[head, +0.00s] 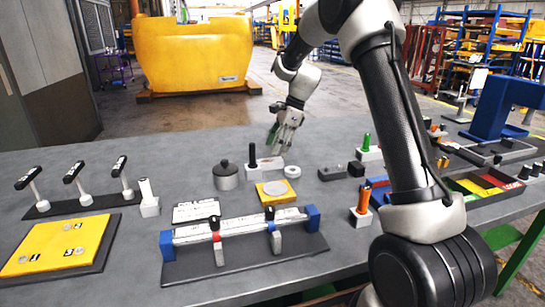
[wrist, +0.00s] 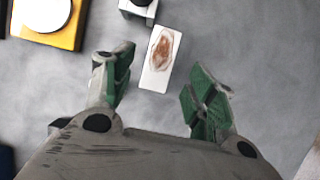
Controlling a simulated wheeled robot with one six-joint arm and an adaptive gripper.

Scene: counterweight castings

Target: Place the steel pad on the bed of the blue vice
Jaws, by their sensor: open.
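A flat pale rectangular plate with a rust-brown oval patch (wrist: 160,58) lies on the grey bench in the wrist view. It looks like the steel pad, but I cannot be sure. My gripper (head: 287,128) is open and empty above the bench's far side. In the wrist view its green-padded fingers (wrist: 160,98) stand apart, with the plate beyond the gap between them and not held. A large blue frame (head: 492,108) on a dark base stands at the right of the head view. It may be the blue vice; I cannot tell its bed clearly.
A yellow block (head: 264,197) with a round pale disc stands near a lidded grey pot (head: 226,177). A rail fixture with blue ends (head: 240,232) lies in front. A yellow numbered board (head: 55,248) and levers are at left. A coloured tray (head: 488,184) is at right.

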